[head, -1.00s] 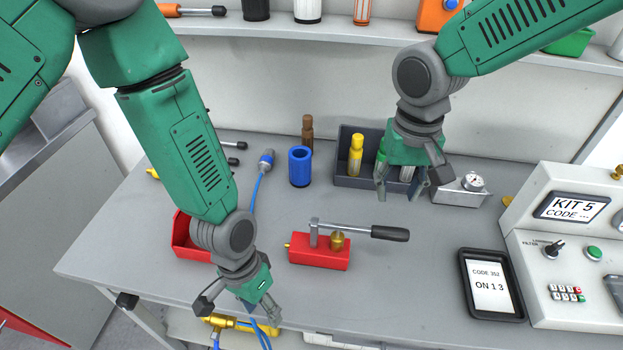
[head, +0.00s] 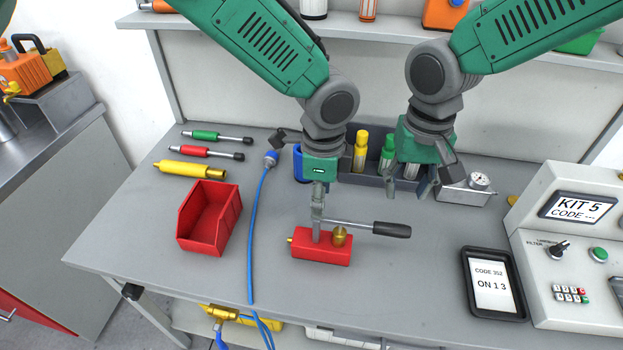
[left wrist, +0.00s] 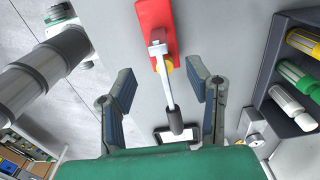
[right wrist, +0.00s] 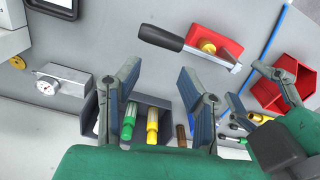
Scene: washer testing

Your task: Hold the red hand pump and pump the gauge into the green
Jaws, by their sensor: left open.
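The red hand pump (head: 320,250) lies on the grey table, with a brass cap and a metal lever ending in a black grip (head: 392,230) that points right. My left gripper (head: 318,200) is open above the pump's upright post. In the left wrist view the lever (left wrist: 163,73) lies between the open fingers' lines; contact cannot be told. The gauge (head: 480,180) sits on a grey metal block at the back right; its dial is too small to read. My right gripper (head: 413,188) is open and empty, in front of the dark bin; in its own view the pump (right wrist: 215,45) lies beyond its fingertips.
A dark bin (head: 372,181) holds yellow and green bottles. A red bin (head: 210,218) and a blue hose (head: 253,235) lie left of the pump. A black-framed tablet (head: 492,285) and a control panel (head: 570,245) stand at right. The front middle of the table is clear.

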